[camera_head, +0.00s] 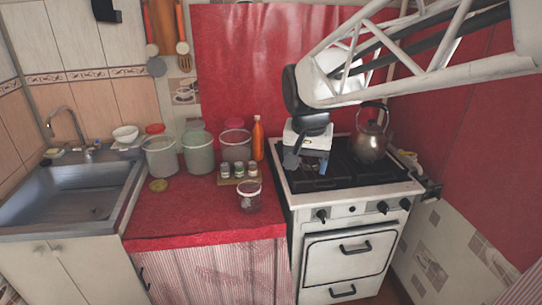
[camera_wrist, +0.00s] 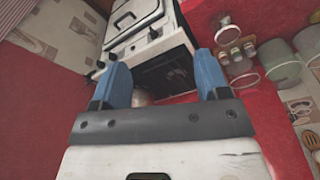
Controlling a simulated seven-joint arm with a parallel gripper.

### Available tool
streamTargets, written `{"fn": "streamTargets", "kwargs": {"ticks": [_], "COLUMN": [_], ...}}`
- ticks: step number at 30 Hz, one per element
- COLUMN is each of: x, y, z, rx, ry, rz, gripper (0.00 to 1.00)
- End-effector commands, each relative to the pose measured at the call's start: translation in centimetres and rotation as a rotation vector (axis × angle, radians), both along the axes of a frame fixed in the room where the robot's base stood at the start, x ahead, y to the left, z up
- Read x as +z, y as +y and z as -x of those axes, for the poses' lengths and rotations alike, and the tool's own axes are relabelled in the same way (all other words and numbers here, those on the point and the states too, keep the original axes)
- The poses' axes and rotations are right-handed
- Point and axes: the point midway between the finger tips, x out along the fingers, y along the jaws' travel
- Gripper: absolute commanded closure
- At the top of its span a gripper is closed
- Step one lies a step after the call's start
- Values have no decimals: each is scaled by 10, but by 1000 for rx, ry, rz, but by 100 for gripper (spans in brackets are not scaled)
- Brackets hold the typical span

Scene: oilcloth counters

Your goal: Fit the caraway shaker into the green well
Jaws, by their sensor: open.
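Several small shakers with pale lids stand at a low tan rack (camera_head: 240,181) on the red counter; one shaker (camera_head: 225,170) is at its left end. The rack also shows small in the wrist view (camera_wrist: 228,36). I cannot read labels, so I cannot tell which is the caraway shaker. No green well can be made out; the shakers hide part of the rack. My gripper (camera_head: 306,165) is over the stove, right of the rack and apart from it. Its blue fingers are spread and empty in the wrist view (camera_wrist: 161,78).
Large jars (camera_head: 198,156) and an orange bottle (camera_head: 258,140) stand behind. The stove (camera_head: 345,185) with a kettle (camera_head: 369,140) is at right, a sink (camera_head: 70,190) at left. The counter's front left is clear.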

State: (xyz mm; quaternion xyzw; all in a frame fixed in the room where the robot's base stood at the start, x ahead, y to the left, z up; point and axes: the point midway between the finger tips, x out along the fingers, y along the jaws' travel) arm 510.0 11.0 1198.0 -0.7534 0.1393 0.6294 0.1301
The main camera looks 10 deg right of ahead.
Motion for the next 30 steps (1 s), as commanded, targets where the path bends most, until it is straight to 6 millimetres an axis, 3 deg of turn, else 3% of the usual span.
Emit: {"fn": "streamTargets", "kwargs": {"ticks": [6,18,24,30], "x": [-9,-42,-55,-60], "y": [-7,-14,-15,-15], "z": [60,158,186,195], "rx": [100,284,343,363], "ry": [-16,-41,-50,-51], "rz": [7,27,35,37], "gripper": [31,31,31,31]}}
